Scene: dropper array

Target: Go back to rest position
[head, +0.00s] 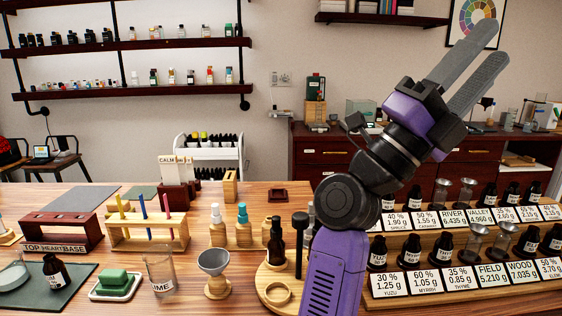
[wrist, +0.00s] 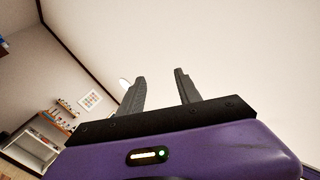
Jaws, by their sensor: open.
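My gripper (head: 482,75) is raised high at the right of the head view, above the bench, with its two grey fingers pointing up and to the right. The fingers are apart with nothing between them. In the wrist view my gripper (wrist: 160,90) shows the same two fingers apart and empty, against a plain pale wall or ceiling. My purple and black arm rises from the bottom of the head view and hides part of the bench and the middle of the back cabinet.
A stepped rack of labelled bottles (head: 470,288) stands right of my arm. A glass beaker (head: 160,271), a funnel on a stand (head: 215,265), a green block on a dish (head: 116,284) and a test-tube rack (head: 147,230) stand left. Wall shelves (head: 130,92) hang behind.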

